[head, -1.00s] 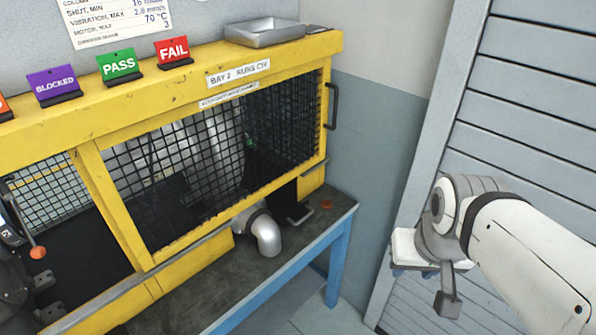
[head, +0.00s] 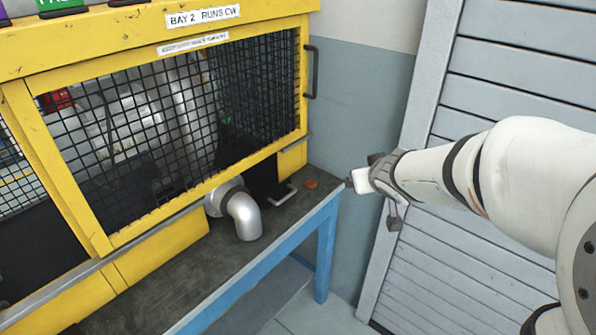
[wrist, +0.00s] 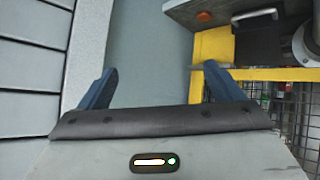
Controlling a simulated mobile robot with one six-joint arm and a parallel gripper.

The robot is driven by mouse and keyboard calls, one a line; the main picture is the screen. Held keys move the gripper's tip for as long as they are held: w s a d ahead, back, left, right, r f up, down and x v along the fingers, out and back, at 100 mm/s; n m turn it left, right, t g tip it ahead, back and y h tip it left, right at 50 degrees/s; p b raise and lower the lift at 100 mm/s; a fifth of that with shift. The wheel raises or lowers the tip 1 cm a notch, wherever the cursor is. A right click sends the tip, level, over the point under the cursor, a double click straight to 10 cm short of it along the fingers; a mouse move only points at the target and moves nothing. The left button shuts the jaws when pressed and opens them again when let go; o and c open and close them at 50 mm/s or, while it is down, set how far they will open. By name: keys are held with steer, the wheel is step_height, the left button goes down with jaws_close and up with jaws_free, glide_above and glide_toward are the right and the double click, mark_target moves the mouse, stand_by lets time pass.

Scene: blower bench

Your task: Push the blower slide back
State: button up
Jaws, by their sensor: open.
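The blower slide shows as a pale U-shaped handle (head: 283,195) on a dark part low at the right end of the yellow bay. The handle also shows at the top of the wrist view (wrist: 250,15). A silver elbow pipe (head: 244,216) sticks out of the bay to its left. The blower body behind the mesh is hard to make out. My gripper (head: 356,182) is right of the bench corner, apart from the handle. In the wrist view its two blue fingers (wrist: 160,75) are spread with nothing between them.
The yellow bay frame with black mesh (head: 170,120) stands on a dark bench top (head: 205,270) with blue legs. A black grab handle (head: 311,73) sits on the frame's right side. An orange-red disc (head: 311,184) lies near the bench corner. A grey slatted panel (head: 480,260) is at right.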

steer(key=shift+o, duration=0.6)
steer(key=w+a+f+t+b, duration=0.1)
steer(key=w+f+t+b, duration=0.1)
steer(key=w+f, duration=0.2)
steer(key=shift+w+a+f+n+y+b, duration=0.15)
steer(key=shift+w+f+n+y+b, duration=0.15)
steer(key=shift+w+f+n+y, duration=0.1)
steer(key=shift+o, duration=0.6)
steer(key=w+a+f+n+t+y+b, duration=0.1)
steer(key=w+a+f+n+y+b, duration=0.1)
steer(key=w+a+f+y+b, duration=0.2)
step_height(320, 180, down, 2)
steer(key=shift+a+f+n+y+b, duration=0.1)
steer(key=shift+a+n+y+b, duration=0.25)
steer(key=shift+a+b, duration=0.3)
steer(key=n+g+y+b, duration=0.2)
steer(key=n+y+b, duration=0.2)
steer(key=y+b, duration=0.3)
glide_toward(287, 196)
steer(key=shift+w+a+f+y+p, duration=0.25)
steer(key=shift+w+f, duration=0.1)
steer(key=shift+w, duration=0.2)
steer(key=shift+w+a+f+y+p, duration=0.1)
steer(key=shift+w+a+f+y, duration=0.15)
steer(key=shift+w+f, duration=0.2)
steer(key=shift+w+a, duration=0.1)
steer(key=shift+a, duration=0.25)
steer(key=b+x, duration=0.1)
steer(key=x, duration=0.6)
steer(key=shift+a+r, duration=0.15)
